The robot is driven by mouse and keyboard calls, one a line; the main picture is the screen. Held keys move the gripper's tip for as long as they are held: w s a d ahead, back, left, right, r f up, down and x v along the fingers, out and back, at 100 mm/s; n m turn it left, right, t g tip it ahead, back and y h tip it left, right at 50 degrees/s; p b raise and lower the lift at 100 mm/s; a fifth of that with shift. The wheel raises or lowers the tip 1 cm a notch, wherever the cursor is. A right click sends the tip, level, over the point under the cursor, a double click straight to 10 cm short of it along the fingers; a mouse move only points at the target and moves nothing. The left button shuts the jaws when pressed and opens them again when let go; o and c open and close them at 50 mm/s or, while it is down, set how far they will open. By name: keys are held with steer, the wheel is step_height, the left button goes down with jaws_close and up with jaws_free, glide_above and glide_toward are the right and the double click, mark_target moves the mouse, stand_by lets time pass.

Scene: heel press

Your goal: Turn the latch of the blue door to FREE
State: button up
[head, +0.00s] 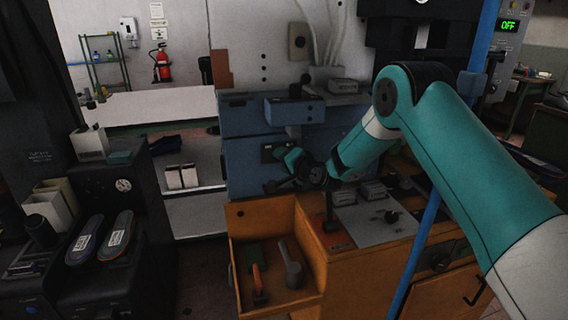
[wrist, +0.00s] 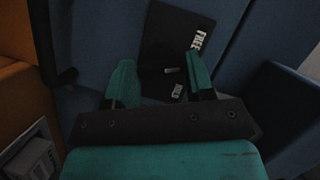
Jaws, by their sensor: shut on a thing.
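The blue door (head: 243,160) is the front of the blue machine, left of my gripper in the head view. Its dark latch plate (wrist: 172,30) shows in the wrist view, with the word FREE (wrist: 203,40) in white along its right edge. My gripper (wrist: 158,78) is at this plate, teal fingers on either side, shut on the dark latch. The latch is hard to make out against the plate, and its angle cannot be told. Two small pale marks show near the right finger. In the head view my gripper (head: 279,170) is at the door front.
An open orange drawer (head: 243,262) with a few tools juts out below my gripper. An orange bench (head: 350,258) with a grey control panel (head: 375,222) stands to the right. A dark stand with two insoles (head: 118,235) is at the left. A blue post (head: 418,245) rises near my arm.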

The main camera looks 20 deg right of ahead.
steer(key=n+h+b, duration=0.1)
steer(key=n, duration=0.1)
steer(key=shift+a+n+g, duration=0.1)
steer(key=shift+n+g, duration=0.2)
steer(key=shift+n, duration=0.1)
stand_by(0.3)
steer(key=o, duration=0.9)
steer(key=shift+s, duration=0.1)
steer(key=b+v, duration=0.1)
steer(key=v, duration=0.4)
steer(key=b+v, duration=0.2)
steer(key=v, duration=0.4)
steer(key=b+v, duration=0.1)
steer(key=v, duration=0.5)
steer(key=shift+s+a+r+b, duration=0.1)
steer(key=shift+r+b, duration=0.2)
steer(key=shift+b, duration=0.05)
